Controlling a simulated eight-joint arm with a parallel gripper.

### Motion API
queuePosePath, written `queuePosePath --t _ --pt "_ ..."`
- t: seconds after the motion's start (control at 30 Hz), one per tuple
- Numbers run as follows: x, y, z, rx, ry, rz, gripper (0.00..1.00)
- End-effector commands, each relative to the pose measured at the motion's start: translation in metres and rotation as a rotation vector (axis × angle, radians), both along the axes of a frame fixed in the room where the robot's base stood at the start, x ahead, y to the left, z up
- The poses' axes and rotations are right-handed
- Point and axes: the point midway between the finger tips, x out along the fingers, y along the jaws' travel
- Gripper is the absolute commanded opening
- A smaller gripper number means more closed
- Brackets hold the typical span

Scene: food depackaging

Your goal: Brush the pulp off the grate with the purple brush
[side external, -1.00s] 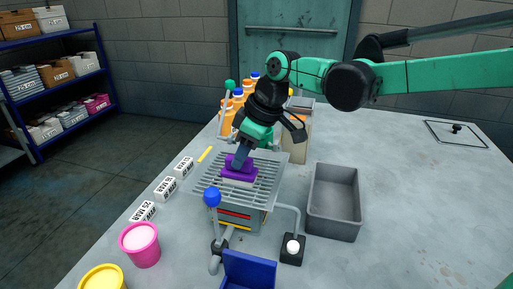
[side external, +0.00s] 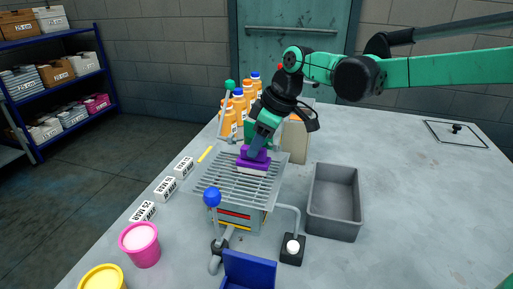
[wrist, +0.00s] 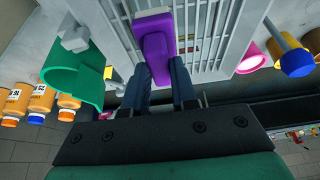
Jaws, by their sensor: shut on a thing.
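The purple brush (side external: 254,159) has pale bristles and sits on the far part of the metal grate (side external: 221,181), bristles down. My gripper (side external: 255,146) is shut on the brush handle from above. In the wrist view the brush (wrist: 155,38) stands between my two dark fingers (wrist: 160,84), with the slatted grate (wrist: 208,35) beneath and around it. I cannot make out any pulp on the grate in either view.
A grey bin (side external: 333,203) stands right of the grate. Pink (side external: 139,243) and yellow (side external: 101,278) tubs are at front left. The table's right side is largely clear.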

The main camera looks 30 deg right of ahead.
Motion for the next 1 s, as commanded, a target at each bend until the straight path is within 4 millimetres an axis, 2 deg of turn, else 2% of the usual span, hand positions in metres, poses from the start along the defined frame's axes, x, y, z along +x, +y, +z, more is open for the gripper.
queuePosePath --t 0.17,0.23,0.3,1.0 --pt "0.012 -0.012 0.0 0.0 0.0 -0.002 0.0" --pt "0.011 -0.011 0.005 -0.001 0.001 0.0 0.0" --pt "0.01 -0.011 0.024 0.0 0.0 0.0 0.0" --pt "0.01 -0.011 0.079 0.0 0.0 0.0 0.0"
